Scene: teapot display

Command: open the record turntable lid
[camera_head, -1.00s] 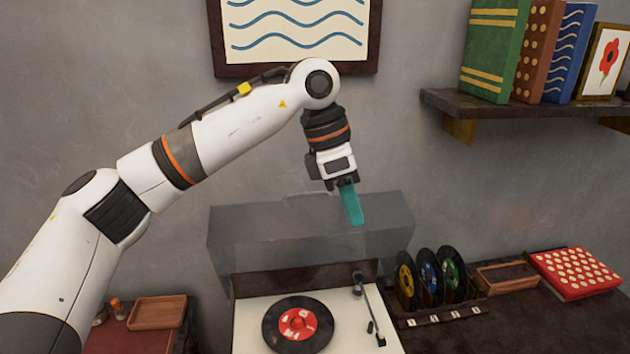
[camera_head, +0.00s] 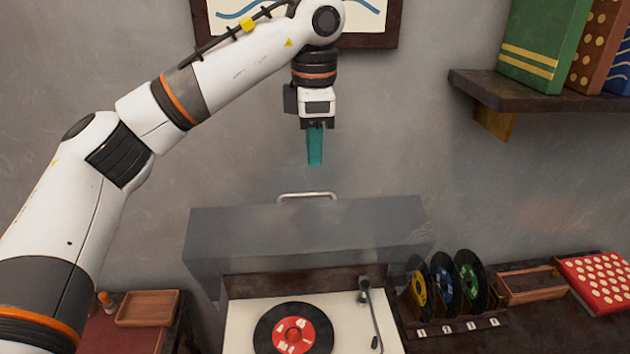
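The record turntable (camera_head: 240,322) stands below the wall, a black record with a red label (camera_head: 293,335) on its deck. Its grey see-through lid (camera_head: 305,238) is raised, standing up at the back of the deck. A pale bar handle (camera_head: 306,196) shows at the lid's top edge. My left gripper (camera_head: 314,160) points down above the handle, clear of it, with nothing seen in it. Its teal fingers overlap into one shape, so any gap between them is hidden. My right gripper is out of view.
A rack of several records (camera_head: 455,300) stands right of the turntable, with a wooden tray (camera_head: 530,284) and a red dotted box (camera_head: 598,280) beyond. Another tray (camera_head: 148,307) is at left. A bookshelf (camera_head: 520,92) sticks out at upper right.

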